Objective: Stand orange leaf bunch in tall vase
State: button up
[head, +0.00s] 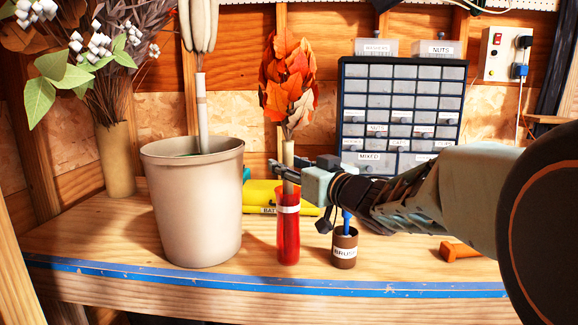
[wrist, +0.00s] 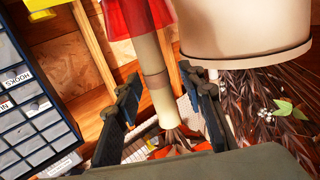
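The orange leaf bunch (head: 288,85) is upright, leaves on top, on a pale stem (head: 288,153). The stem's lower end goes down into the mouth of the tall, narrow red vase (head: 288,240), which stands upright on the bench. How deep it reaches is hard to tell. My gripper (head: 283,170) is level, just above the vase rim, at the stem. In the wrist view, which is upside down, the stem (wrist: 153,75) runs between the two fingers of my gripper (wrist: 159,75). Gaps show on both sides, so the fingers look open around it.
A large beige pot (head: 190,215) stands left of the vase, with a pale stem in it. A tan vase (head: 117,160) of dried plants is behind. A brush cup (head: 345,258) is close on the right, under my arm. A drawer cabinet (head: 400,100) stands behind.

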jog(key=v, duration=0.8)
jog(key=shift+a+r, duration=0.1)
dwell(0.8)
